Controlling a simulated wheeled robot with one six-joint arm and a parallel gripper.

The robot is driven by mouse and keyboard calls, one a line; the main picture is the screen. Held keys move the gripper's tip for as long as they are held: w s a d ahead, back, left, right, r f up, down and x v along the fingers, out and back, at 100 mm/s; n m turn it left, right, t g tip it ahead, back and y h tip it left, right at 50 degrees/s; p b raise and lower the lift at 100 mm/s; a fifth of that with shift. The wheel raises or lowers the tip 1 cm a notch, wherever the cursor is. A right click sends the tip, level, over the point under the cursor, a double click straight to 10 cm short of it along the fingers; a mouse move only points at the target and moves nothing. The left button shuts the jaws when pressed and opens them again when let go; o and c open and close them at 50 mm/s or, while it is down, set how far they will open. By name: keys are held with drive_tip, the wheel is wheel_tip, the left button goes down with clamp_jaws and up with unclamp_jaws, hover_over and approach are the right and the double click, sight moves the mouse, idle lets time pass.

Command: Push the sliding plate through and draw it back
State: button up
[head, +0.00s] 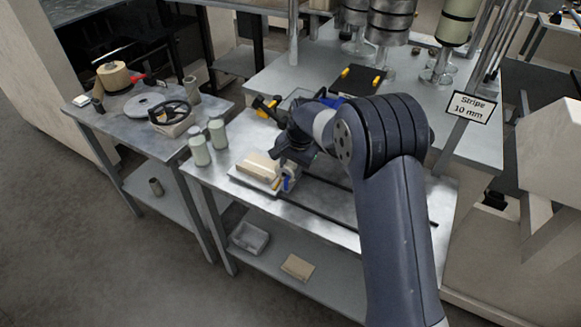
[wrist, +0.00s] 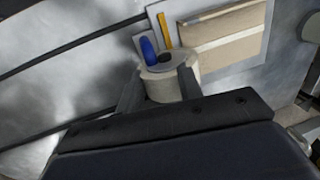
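The sliding plate (head: 236,177) is a pale flat plate on the front table, bearing a tan block (head: 260,166). In the wrist view the plate (wrist: 257,62) shows at upper right, under the tan block (wrist: 225,38), with a blue piece (wrist: 148,48) and a yellow strip (wrist: 164,30) beside it. My gripper (head: 286,177) is low over the plate's right end. In the wrist view my gripper's (wrist: 160,88) fingers stand apart, at either side of a cream cylinder (wrist: 160,70) with a dark centre. Whether they press on it is unclear.
Dark rails (head: 345,212) run across the tabletop to the right. Two grey-green cylinders (head: 208,143) stand left of the plate. A side table (head: 130,105) with a tape roll and a handwheel stands at left. A sign (head: 471,107) reads "Stripe 10 mm". Rollers stand behind.

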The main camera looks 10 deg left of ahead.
wheel_tip(320, 180, up, 11)
drive_tip(key=d+b, duration=0.1)
drive_tip(key=d, duration=0.1)
drive_tip(key=shift+s+f, duration=0.2)
drive_tip(key=shift+s, duration=0.1)
